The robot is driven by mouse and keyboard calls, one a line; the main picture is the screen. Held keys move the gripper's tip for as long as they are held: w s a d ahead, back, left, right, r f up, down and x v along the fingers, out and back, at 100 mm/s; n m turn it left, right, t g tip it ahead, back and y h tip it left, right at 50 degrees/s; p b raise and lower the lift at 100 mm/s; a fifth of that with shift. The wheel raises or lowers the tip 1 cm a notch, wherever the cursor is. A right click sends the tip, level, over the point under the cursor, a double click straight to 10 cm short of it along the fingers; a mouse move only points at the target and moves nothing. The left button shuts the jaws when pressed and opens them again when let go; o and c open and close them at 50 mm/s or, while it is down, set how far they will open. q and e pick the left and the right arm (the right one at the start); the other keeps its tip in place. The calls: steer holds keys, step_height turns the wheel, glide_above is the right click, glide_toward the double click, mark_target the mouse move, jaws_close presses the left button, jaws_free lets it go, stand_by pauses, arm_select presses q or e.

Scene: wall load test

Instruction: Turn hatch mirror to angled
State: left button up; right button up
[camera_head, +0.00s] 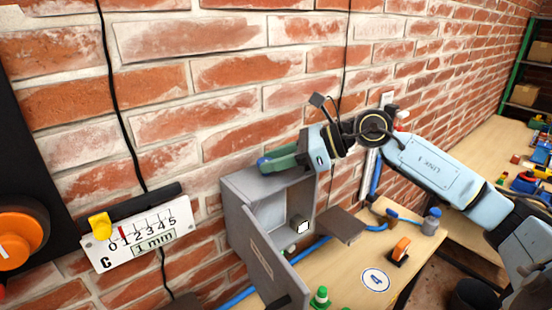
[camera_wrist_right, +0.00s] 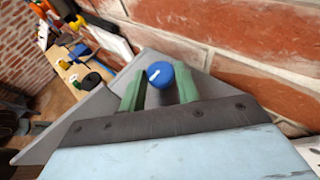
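A grey box (camera_head: 240,190) is fixed to the brick wall, its door (camera_head: 262,262) hanging open at the front. A pale panel (camera_head: 270,215) shows inside it; I cannot tell for sure whether it is the mirror. A blue knob (camera_wrist_right: 160,73) with a white line sits on the box's top and shows partly in the head view (camera_head: 263,161). My right gripper (camera_head: 272,163) reaches over the box's top from the right. In the wrist view its green fingers (camera_wrist_right: 158,85) stand on both sides of the knob and appear to touch it. My left gripper is not in view.
A scale plate (camera_head: 140,235) with a yellow slider and an orange dial (camera_head: 15,240) are at left. A wooden bench (camera_head: 350,265) below holds an orange switch (camera_head: 399,250), a green cone (camera_head: 321,296) and a blue-grey bottle (camera_head: 431,221). A brown shelf (camera_head: 340,225) juts out beside the box.

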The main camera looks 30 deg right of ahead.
steer(key=c, duration=0.3)
steer(key=shift+s+m+t+h, duration=0.1)
steer(key=shift+m+t+h, duration=0.2)
steer(key=shift+h, duration=0.1)
steer(key=shift+s+a+m+t+h+b, duration=0.1)
steer(key=shift+a+m+t+h+b, duration=0.1)
steer(key=shift+m+t+h+b, duration=0.45)
steer(key=m+t+h+b, duration=0.1)
steer(key=m+h, duration=0.1)
steer(key=m+t+h+b, duration=0.1)
steer(key=m+h+b, duration=0.1)
steer(key=shift+s+a+m, duration=0.15)
steer(key=shift+a+m, duration=0.1)
steer(key=shift+a, duration=0.15)
steer(key=shift+m+t+h+b, duration=0.35)
steer(key=shift+m+h+b, duration=0.35)
steer(key=shift+h, duration=0.45)
steer(key=o, duration=0.9)
